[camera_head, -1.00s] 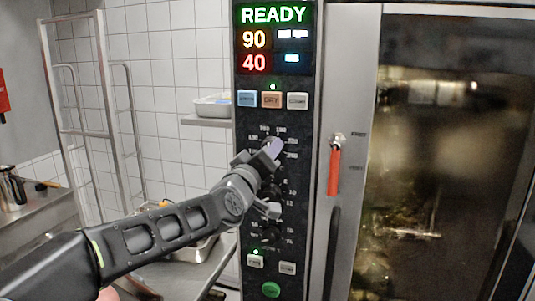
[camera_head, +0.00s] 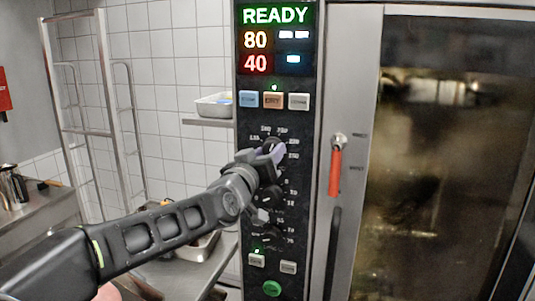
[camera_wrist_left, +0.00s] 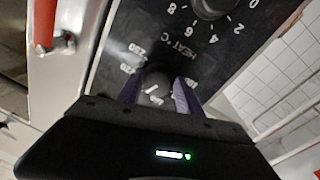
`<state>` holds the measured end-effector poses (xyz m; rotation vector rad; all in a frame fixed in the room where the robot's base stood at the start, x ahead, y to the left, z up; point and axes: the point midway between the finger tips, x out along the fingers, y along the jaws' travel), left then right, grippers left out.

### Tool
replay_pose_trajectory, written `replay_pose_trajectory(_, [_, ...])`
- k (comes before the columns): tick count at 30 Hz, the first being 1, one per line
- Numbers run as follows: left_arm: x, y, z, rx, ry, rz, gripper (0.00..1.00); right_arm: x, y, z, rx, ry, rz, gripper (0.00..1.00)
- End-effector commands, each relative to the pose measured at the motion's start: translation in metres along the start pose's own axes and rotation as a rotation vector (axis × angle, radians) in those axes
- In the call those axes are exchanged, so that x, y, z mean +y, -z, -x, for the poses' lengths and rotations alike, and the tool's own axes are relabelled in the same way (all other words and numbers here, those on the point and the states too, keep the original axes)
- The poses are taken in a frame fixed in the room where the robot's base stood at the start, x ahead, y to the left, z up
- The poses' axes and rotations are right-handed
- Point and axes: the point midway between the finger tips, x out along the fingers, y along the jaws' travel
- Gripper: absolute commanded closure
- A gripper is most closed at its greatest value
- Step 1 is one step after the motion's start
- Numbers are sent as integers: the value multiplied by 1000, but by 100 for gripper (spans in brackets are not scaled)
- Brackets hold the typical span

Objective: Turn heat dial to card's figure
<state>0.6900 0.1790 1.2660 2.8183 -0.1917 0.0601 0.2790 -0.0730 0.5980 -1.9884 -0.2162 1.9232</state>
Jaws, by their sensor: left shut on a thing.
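The heat dial (camera_wrist_left: 156,88) is a dark round knob with a pale pointer mark, set in a scale printed HEAT °C on the black oven panel. My left gripper (camera_wrist_left: 155,96) is shut on it, with one purple-grey finger on each side in the left wrist view. In the head view my left gripper (camera_head: 270,156) covers most of the dial. The display (camera_head: 274,40) reads READY, with 80 in yellow and 40 in red below. I see no card with a figure I can read. My right gripper is not in view.
A second dial (camera_head: 270,197) sits just below on the panel, close to my left gripper. Several buttons lie above and a green button (camera_head: 272,288) below. The oven's red handle (camera_head: 335,172) and glass door are to the right. A shelf with a tray (camera_head: 214,105) is left.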

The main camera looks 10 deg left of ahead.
Motion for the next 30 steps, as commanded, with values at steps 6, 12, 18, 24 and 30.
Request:
replay_pose_trajectory(6, [4, 6, 0, 11, -5, 1, 50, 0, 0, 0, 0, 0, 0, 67])
replay_pose_trajectory(12, [2, 3, 0, 6, -3, 2, 39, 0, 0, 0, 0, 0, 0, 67])
replay_pose_trajectory(18, [1, 1, 0, 3, -2, 2, 39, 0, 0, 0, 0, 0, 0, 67])
replay_pose_trajectory(24, [1, 1, 15, 3, -2, 3, 39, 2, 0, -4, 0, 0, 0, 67])
replay_pose_trajectory(30, [1, 1, 48, 6, -3, 3, 39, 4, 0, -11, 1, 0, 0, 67])
